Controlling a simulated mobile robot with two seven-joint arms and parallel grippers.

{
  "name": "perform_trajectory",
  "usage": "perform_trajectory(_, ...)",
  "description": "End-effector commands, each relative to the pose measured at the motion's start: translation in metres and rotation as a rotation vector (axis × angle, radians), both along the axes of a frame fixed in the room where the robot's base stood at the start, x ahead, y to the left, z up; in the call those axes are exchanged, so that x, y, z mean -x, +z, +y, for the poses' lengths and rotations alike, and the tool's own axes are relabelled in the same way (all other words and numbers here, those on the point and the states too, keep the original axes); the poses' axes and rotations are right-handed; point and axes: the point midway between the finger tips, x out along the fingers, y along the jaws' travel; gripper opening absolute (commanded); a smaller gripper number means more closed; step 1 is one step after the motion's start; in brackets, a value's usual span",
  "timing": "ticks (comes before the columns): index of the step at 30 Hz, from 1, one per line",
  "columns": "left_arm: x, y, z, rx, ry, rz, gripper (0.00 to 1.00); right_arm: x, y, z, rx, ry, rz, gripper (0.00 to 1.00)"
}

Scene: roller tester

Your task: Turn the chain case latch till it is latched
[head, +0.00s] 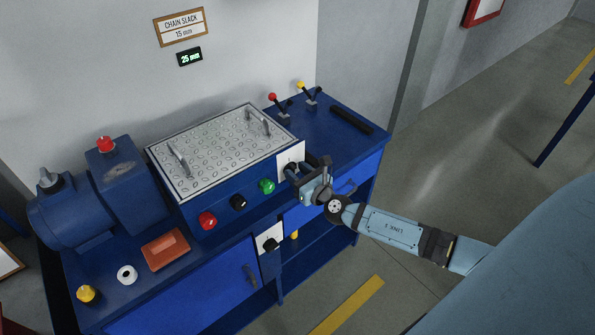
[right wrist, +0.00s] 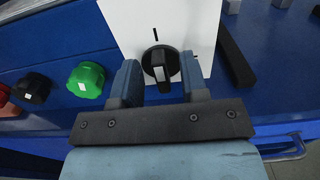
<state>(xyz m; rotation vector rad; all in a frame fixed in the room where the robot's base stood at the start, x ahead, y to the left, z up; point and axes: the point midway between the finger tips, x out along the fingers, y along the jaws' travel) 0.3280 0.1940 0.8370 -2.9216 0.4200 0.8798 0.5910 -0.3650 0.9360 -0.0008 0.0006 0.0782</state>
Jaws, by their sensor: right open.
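The chain case (head: 225,150) is a blue box with a metal tread-plate lid, which lies shut. A white plate (head: 292,152) is on its front at the right end. In the right wrist view this plate (right wrist: 188,20) carries a black turning knob (right wrist: 150,62), apparently the latch, with a pale stripe on its grip and a short black mark above it. My right gripper (right wrist: 160,80) is open, its fingers on either side of the knob; whether they touch it I cannot tell. In the head view the gripper (head: 302,175) hides the knob. My left gripper is not in view.
Green (head: 267,186), black (head: 238,202) and red (head: 207,220) knobs line the case front. A second white plate (head: 262,235) with a black knob sits lower. Red and yellow levers (head: 273,98) and a black bar (head: 351,119) are on the bench's right side.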

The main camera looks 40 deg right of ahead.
Motion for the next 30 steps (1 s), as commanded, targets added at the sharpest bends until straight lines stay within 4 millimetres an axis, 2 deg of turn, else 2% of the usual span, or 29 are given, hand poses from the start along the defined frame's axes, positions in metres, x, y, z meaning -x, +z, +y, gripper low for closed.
perform_trajectory(8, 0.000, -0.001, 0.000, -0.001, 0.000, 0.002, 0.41, -0.001, 0.000, 0.000, 0.000, 0.000, 0.000, 0.40)
perform_trajectory(13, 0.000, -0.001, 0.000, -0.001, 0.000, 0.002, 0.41, -0.001, 0.000, 0.000, 0.000, 0.000, 0.000, 0.01)
perform_trajectory(14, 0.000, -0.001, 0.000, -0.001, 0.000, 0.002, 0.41, -0.001, 0.000, 0.000, 0.000, 0.000, 0.000, 0.00)
perform_trajectory(23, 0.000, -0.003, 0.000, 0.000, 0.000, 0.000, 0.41, -0.001, -0.001, 0.000, -0.022, 0.000, 0.002, 0.00)
perform_trajectory(30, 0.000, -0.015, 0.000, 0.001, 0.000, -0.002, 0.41, -0.001, -0.003, -0.001, -0.135, 0.000, 0.009, 0.00)
